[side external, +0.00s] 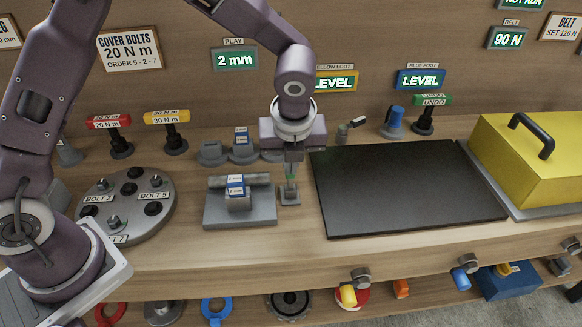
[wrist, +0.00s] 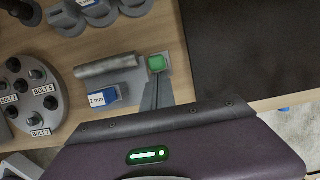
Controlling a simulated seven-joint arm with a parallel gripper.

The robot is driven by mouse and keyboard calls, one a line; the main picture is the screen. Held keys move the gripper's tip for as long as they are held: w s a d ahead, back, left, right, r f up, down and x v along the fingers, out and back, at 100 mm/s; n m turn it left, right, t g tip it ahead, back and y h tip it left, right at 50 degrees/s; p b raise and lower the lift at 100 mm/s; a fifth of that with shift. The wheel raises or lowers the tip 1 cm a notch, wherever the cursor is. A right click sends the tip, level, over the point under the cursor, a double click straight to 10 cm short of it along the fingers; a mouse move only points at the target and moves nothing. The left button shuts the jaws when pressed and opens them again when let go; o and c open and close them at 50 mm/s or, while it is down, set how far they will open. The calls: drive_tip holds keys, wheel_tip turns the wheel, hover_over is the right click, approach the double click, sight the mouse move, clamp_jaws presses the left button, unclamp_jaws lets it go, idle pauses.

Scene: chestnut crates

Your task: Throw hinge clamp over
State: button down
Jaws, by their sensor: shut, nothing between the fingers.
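A small green-topped piece on a grey base (side external: 290,198) stands just right of a grey fixture plate (side external: 212,215); I take it for the hinge clamp. Its green top also shows in the wrist view (wrist: 157,63). The plate carries a grey cylinder (wrist: 108,64) lying flat and a blue-and-white block marked 2 mm (wrist: 98,97). My gripper (side external: 291,178) points down over the green-topped piece, fingers shut and empty. In the wrist view the fingertips (wrist: 158,77) end close to the green top. I cannot tell whether they touch it.
A black mat (side external: 410,185) lies clear on the right, with a yellow cover (side external: 540,160) beyond it. A round bolt plate (side external: 125,205) is at the left. More grey blocks (side external: 212,153) stand behind the fixture. The bench front edge is close below.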

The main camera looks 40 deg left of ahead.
drive_tip(key=shift+w+a+r, duration=0.15)
drive_tip(key=shift+w+a, duration=0.15)
drive_tip(key=shift+a, duration=0.05)
drive_tip(key=v, duration=1)
drive_tip(key=s+a+r+n+t, duration=0.1)
drive_tip(key=s+a+r+n, duration=0.35)
drive_tip(key=s+n, duration=0.4)
drive_tip(key=s+a+r+n, duration=0.4)
drive_tip(key=s+a+n, duration=0.1)
drive_tip(key=s+n, duration=0.35)
drive_tip(key=s+f+n+t+h, duration=0.1)
drive_tip(key=s+n+t+h, duration=0.1)
drive_tip(key=s+n, duration=0.5)
drive_tip(key=n, duration=0.3)
drive_tip(key=shift+a+f+h, duration=0.15)
drive_tip(key=shift+f+h, duration=0.15)
drive_tip(key=shift+f, duration=0.05)
